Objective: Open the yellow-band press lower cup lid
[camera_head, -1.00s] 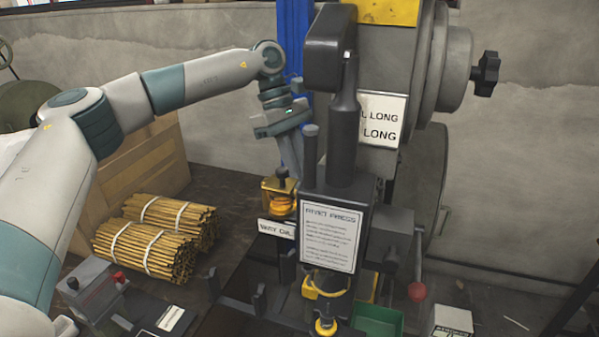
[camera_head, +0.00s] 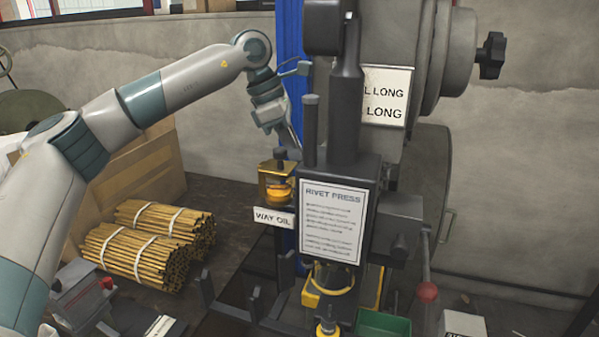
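The press (camera_head: 360,185) is a dark grey column with a "RIVET PRESS" sheet on its front. A small amber oil cup (camera_head: 277,187) with a dark knob on top sits at its left, above a "WAY OIL" label (camera_head: 274,217). Its lid looks down, though the cup is small in view. A glass bowl with a yellow rim (camera_head: 332,278) is low on the press front. My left gripper (camera_head: 291,146) points down just above and behind the cup's knob, seemingly apart from it. My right gripper is not in view.
Bundles of sticks (camera_head: 140,255) lie on the bench left of the press. A wooden crate (camera_head: 140,170) stands behind them. A green bin (camera_head: 383,324) and a red-knobbed lever (camera_head: 427,292) are at the lower right. A dark handle post (camera_head: 310,130) stands close to my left gripper.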

